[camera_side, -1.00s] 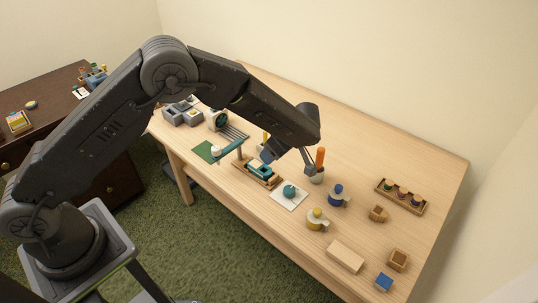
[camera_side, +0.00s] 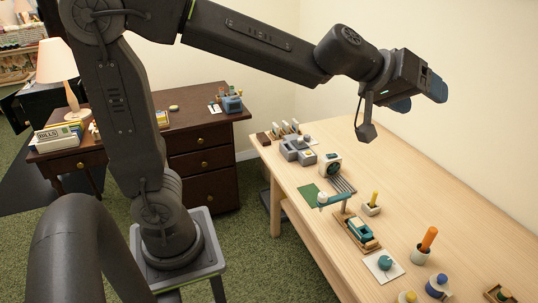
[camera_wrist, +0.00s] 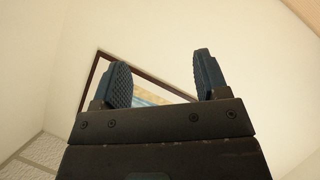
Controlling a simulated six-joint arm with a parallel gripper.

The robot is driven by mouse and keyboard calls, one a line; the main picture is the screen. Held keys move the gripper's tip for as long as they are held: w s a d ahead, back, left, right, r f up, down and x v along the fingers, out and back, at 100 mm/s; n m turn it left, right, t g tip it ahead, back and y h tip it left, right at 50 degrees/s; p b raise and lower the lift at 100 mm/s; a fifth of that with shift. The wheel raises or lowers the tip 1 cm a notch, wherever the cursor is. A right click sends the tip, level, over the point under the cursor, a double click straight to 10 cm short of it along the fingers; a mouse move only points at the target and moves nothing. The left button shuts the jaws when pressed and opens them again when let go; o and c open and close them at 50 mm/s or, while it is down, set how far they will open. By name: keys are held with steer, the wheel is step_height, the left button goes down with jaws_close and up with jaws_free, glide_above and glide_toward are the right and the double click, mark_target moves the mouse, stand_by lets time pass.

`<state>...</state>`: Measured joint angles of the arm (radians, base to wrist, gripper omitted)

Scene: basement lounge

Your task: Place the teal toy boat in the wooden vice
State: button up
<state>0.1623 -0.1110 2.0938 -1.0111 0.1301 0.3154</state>
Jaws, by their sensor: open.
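A teal and cream object (camera_side: 360,230), which looks like the toy boat, sits in a wooden frame (camera_side: 352,240) that looks like the vice, on the light wooden table. It appears between the frame's wooden sides; its exact seating is too small to tell. My gripper (camera_side: 420,97) is raised high above the table and well away from the boat, pointing right toward the wall. In the wrist view my gripper (camera_wrist: 162,80) has its two blue ribbed fingers apart, with nothing between them. Neither boat nor vice shows in the wrist view.
A teal bar (camera_side: 335,200), a small pot with a yellow stick (camera_side: 372,205), a pot with an orange handle (camera_side: 425,243) and a teal ball on a white square (camera_side: 384,264) stand near the vice. Grey trays (camera_side: 298,150) lie at the far end. The air around my gripper is clear.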

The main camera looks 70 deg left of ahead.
steer(key=s+a+f+m+g+y, duration=0.1)
steer(key=s+a+f+g, duration=0.1)
steer(key=s, duration=0.6)
steer(key=s+a+f+m+g+y, duration=0.1)
steer(key=s+a+f+m+g, duration=0.1)
steer(key=s+f, duration=0.3)
steer(key=s+a+f+m+g+y, duration=0.1)
steer(key=s+a+f+m+g, duration=0.1)
steer(key=s, duration=1)
steer(key=shift+a+f+g, duration=0.3)
steer(key=shift+a+f, duration=0.25)
steer(key=shift+f, duration=0.2)
steer(key=shift+w, duration=0.15)
steer(key=shift+c, duration=0.3)
